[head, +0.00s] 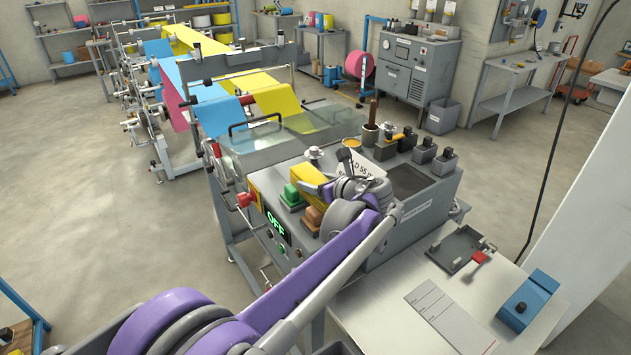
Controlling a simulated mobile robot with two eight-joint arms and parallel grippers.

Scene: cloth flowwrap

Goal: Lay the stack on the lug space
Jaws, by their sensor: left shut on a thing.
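My left arm reaches in from the bottom left, and my left gripper (331,184) is over the grey machine's top. A yellow folded piece (308,176), which looks like the stack, shows just left of the gripper, and the jaws are shut on it. My own wrist hides much of the grip and what lies under it. I cannot make out whether the stack touches the surface below. The lug space cannot be told apart on the machine top. My right gripper is not in view.
Several black blocks and an orange-filled cup (351,142) stand behind the gripper. A clear cover (262,140) lies left. A black tray (458,249) and blue box (530,299) sit on the right table.

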